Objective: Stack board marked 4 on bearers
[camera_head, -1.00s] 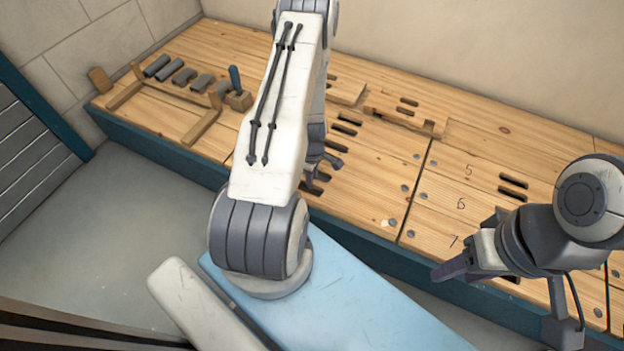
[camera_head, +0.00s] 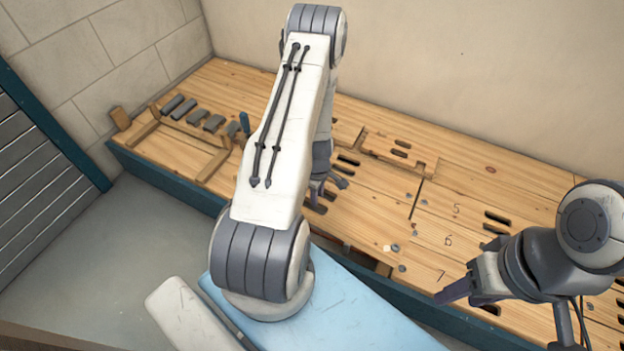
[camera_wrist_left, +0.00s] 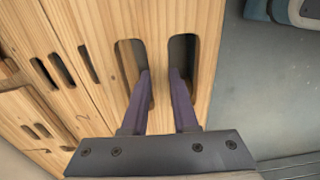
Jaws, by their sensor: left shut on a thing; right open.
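A pale wooden board (camera_head: 362,225) with two oblong slots is at the front of the bench, partly behind my left arm. In the left wrist view, my left gripper (camera_wrist_left: 162,75) has one finger in each slot and is shut on the strip of board (camera_wrist_left: 158,50) between them. In the head view, a dark gap shows below the board's front edge, so it appears raised there. No number is readable on it. My right gripper (camera_head: 455,290) is open and empty above the bench's front right. The bearers cannot be clearly told apart.
Other slotted boards marked 5, 6 and 7 (camera_head: 470,235) lie at the right. A wooden frame (camera_head: 212,165), grey blocks (camera_head: 197,116) and a blue-handled tool (camera_head: 245,122) are at the bench's left. A notched wooden piece (camera_head: 390,150) lies at the back, near the wall.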

